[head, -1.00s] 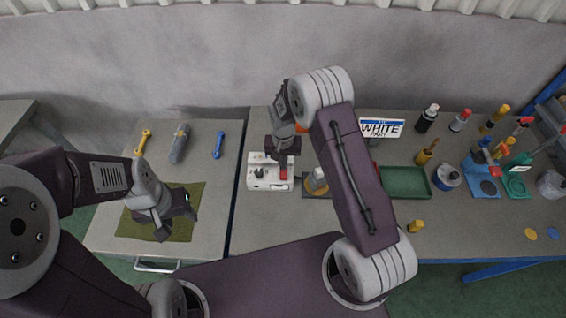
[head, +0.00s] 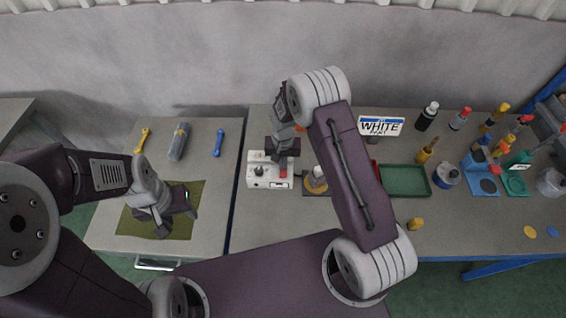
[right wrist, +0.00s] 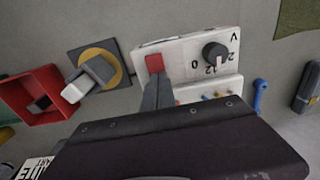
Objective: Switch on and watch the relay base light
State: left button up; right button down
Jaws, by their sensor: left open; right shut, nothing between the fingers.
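The white power supply (head: 256,183) has a black knob (right wrist: 215,55) and a red switch (right wrist: 155,63). My right gripper (right wrist: 158,92) is shut and empty, its tips right at the red switch; I cannot tell whether they touch. In the head view my right gripper (head: 285,156) hangs over the supply's right part. To its right, the relay base (right wrist: 118,52) is a dark square plate with a yellow ring and a grey block on it; I make out no lit lamp. My left gripper (head: 180,212) is open and empty over the green mat (head: 133,222).
A red bin (right wrist: 18,98) is beside the relay base. A green tray (head: 405,193) and several bottles and screwdrivers stand further right. A yellow wrench (head: 142,141), a grey tool (head: 179,141) and a blue wrench (head: 218,143) lie on the left table.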

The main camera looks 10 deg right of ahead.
jog(key=shift+s+a+f, duration=0.15)
jog(key=shift+s, duration=0.7)
jog(key=shift+r+p, duration=0.45)
jog(key=shift+p, duration=0.05)
notch_tip(320, 180, up, 4)
jog(key=p, duration=0.3)
jog(key=shift+f, duration=0.1)
notch_tip(320, 180, up, 3)
jog(key=b, duration=0.2)
notch_tip(320, 180, up, 6)
send_over(283, 172)
jog(key=shift+a+r+b, duration=0.1)
jog(key=shift+r+b, duration=0.2)
jog(key=shift+b, duration=0.15)
jog(key=shift+s, duration=0.1)
